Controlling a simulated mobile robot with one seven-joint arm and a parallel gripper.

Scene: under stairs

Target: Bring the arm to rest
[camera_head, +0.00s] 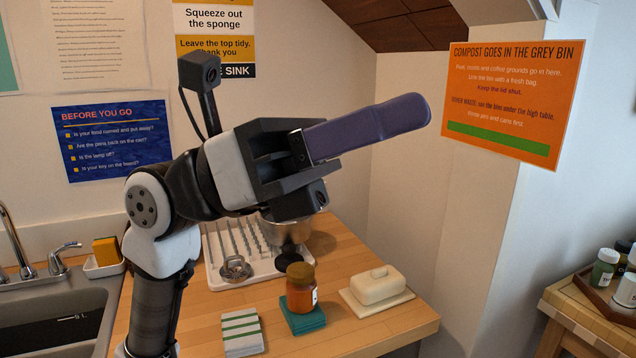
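My gripper (299,157) is raised over the counter in the middle of the view. It appears shut on a long purple object (370,127), which sticks out to the right, tilted slightly upward, with a narrow grey strip where it meets the jaws. What the object is, I cannot tell for sure. My arm rises from the lower left and bends right at the top. The purple object is in the air and touches nothing but the gripper.
A sink (60,325) is at left. A side table with bottles (605,268) is at right.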

